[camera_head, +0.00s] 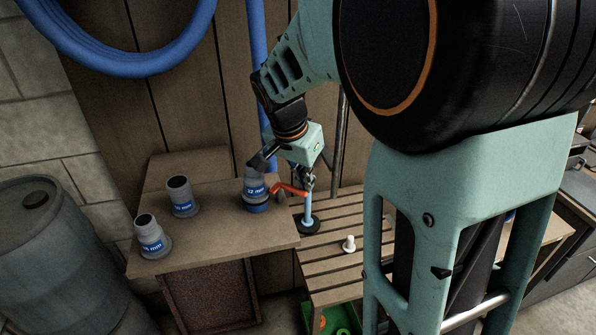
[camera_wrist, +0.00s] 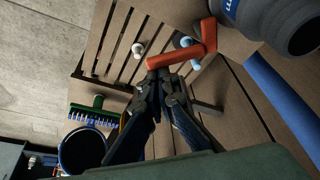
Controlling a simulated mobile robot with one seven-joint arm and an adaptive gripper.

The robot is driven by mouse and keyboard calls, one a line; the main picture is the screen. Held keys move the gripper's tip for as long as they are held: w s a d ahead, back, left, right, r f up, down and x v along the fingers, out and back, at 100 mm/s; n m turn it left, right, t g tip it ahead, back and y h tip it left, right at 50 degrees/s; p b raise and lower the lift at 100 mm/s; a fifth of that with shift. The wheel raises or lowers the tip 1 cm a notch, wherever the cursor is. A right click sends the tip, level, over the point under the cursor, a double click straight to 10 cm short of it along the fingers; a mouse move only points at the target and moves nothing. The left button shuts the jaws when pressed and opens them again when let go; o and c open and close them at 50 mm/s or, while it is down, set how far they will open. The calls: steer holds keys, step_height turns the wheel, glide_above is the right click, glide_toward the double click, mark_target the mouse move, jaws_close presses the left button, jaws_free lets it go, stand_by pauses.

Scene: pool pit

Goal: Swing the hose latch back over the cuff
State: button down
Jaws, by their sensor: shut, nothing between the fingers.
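The grey hose cuff (camera_head: 256,184) stands on the brown bench top, with a blue "32 mm" label and a dark blue ring at its base. It also shows in the wrist view (camera_wrist: 290,25) at the upper right. The orange-red latch (camera_head: 290,189) sticks out from the cuff's right side. In the wrist view the latch (camera_wrist: 180,56) is L-shaped, with its free arm reaching left across the fingertips. My gripper (camera_head: 308,183) is at the latch's outer end, shut and empty. Its fingertips (camera_wrist: 163,75) look very close to the latch; I cannot tell whether they touch.
Two other grey labelled cuffs (camera_head: 182,198) (camera_head: 152,238) stand left on the bench (camera_head: 210,235). A light blue post (camera_head: 308,207) and a white fitting (camera_head: 349,243) are on the slatted bench (camera_head: 335,270). A blue hose (camera_head: 130,66) hangs above. A barrel (camera_head: 60,265) stands left.

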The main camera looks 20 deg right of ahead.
mark_target(296, 191)
steer(key=m, duration=0.1)
steer(key=s+a+m+b, duration=0.1)
steer(key=shift+s+a+f+m+g+h, duration=0.1)
steer(key=shift+s+m+g+h, duration=0.05)
steer(key=shift+m+g+h, duration=0.2)
steer(key=a+m, duration=0.1)
steer(key=m, duration=0.1)
steer(key=s+m+g+b, duration=0.1)
steer(key=m, duration=0.1)
steer(key=shift+s+a, duration=0.1)
steer(key=shift+a, duration=0.3)
steer(key=shift+w+d, duration=0.25)
steer(key=shift+w, duration=0.55)
